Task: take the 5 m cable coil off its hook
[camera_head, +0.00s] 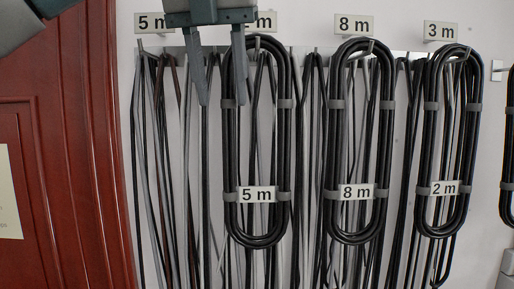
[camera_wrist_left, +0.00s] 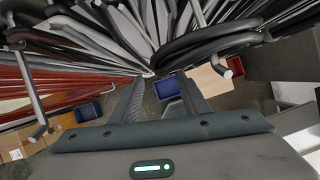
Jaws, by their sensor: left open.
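The 5 m cable coil (camera_head: 257,234), a long black loop with grey ties and a white "5 m" tag (camera_head: 257,194), hangs on the wall rail under a sign ending in "2 m" (camera_head: 265,21), which my gripper partly covers. My left gripper (camera_head: 222,85) is open at the top, with its fingers pointing down. Its right finger overlaps the upper left of this coil in the picture; I cannot tell whether they touch. In the left wrist view the fingers (camera_wrist_left: 160,95) are apart with no coil clearly between them, and black cable loops (camera_wrist_left: 210,42) lie just beyond. My right gripper is not in view.
An "8 m" coil (camera_head: 356,235) and a "2 m" coil (camera_head: 440,228) hang to the right, the latter under the "3 m" sign (camera_head: 440,31). Loose cables hang close behind and between. A red-brown wooden door (camera_head: 75,150) is at left. Blue bins (camera_wrist_left: 88,111) show below.

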